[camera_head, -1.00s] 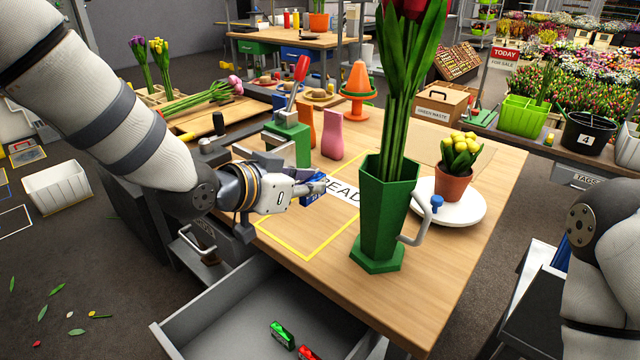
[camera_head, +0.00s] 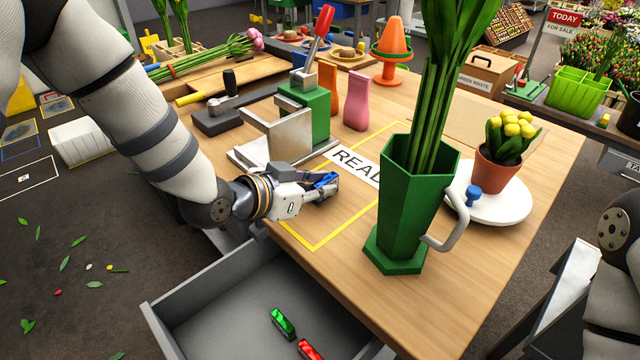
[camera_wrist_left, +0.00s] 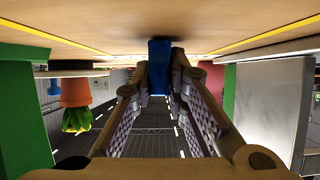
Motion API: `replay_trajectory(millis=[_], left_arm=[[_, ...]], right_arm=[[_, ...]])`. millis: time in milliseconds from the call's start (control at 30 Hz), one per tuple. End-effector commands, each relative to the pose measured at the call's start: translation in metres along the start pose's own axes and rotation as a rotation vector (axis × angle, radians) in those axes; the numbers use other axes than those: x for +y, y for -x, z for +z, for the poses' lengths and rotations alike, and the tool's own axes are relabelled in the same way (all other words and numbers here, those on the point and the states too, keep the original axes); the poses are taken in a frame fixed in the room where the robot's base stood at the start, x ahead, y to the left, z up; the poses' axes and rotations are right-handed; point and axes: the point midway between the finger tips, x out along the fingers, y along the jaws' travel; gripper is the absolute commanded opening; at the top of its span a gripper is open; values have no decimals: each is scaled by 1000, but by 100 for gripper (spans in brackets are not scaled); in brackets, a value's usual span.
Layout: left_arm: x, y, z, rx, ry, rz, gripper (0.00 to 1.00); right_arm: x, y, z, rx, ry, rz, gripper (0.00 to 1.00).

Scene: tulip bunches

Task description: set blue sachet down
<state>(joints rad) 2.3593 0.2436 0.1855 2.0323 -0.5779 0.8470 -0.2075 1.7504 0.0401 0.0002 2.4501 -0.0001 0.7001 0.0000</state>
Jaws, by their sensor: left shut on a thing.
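The blue sachet (camera_head: 326,181) is small and mostly covered by the fingers of my left gripper (camera_head: 322,185). The left gripper is shut on it, low over the wooden table inside the yellow outlined area (camera_head: 318,246) with the partly hidden "READ" label (camera_head: 357,165). In the left wrist view the sachet (camera_wrist_left: 158,66) stands between the fingertips, with a dark shadow where it meets or nearly meets the tabletop (camera_wrist_left: 110,30). I cannot tell whether it touches. My right arm shows at the right edge, but its gripper is out of view.
A tall green vase (camera_head: 408,205) of flowers stands right of the gripper. A metal and green tool (camera_head: 315,115) and pink sachet (camera_head: 356,101) stand behind. An open drawer (camera_head: 230,318) below holds green (camera_head: 283,322) and red (camera_head: 309,350) items. The outlined area's front is clear.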

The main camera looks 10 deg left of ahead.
Motion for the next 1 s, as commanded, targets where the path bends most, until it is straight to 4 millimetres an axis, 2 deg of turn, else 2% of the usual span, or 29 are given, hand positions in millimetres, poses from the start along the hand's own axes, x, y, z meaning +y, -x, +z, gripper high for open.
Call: replay_trajectory(millis=[67, 100, 167, 200, 433, 533, 633, 833, 900, 1000], left_arm=[[0, -2, 4, -2, 1, 1, 0], [0, -2, 3, -1, 0, 0, 19], [0, -2, 3, 0, 0, 0, 32], [0, -1, 3, 0, 0, 0, 34], [0, -1, 2, 0, 0, 0, 34], [0, 2, -6, 4, -2, -1, 34], [-1, 25, -10, 6, -3, -3, 34], [-1, 83, -13, 13, -5, -6, 34], [0, 99, -12, 13, -4, -4, 34], [0, 112, -6, 3, -1, -1, 34]], right_arm=[[0, -1, 1, -3, 0, 0, 89], [0, -1, 1, -3, 0, 0, 89], [0, -1, 1, -3, 0, 0, 89], [0, -1, 1, -3, 0, 0, 89], [0, -1, 1, -2, 0, 0, 89], [0, 2, -1, 4, 0, 0, 89], [0, 10, -6, 30, 0, -1, 89], [-1, 29, -20, 94, 1, -4, 89], [-1, 33, -23, 110, 1, -4, 89], [-1, 30, -20, 98, 1, -4, 89]])
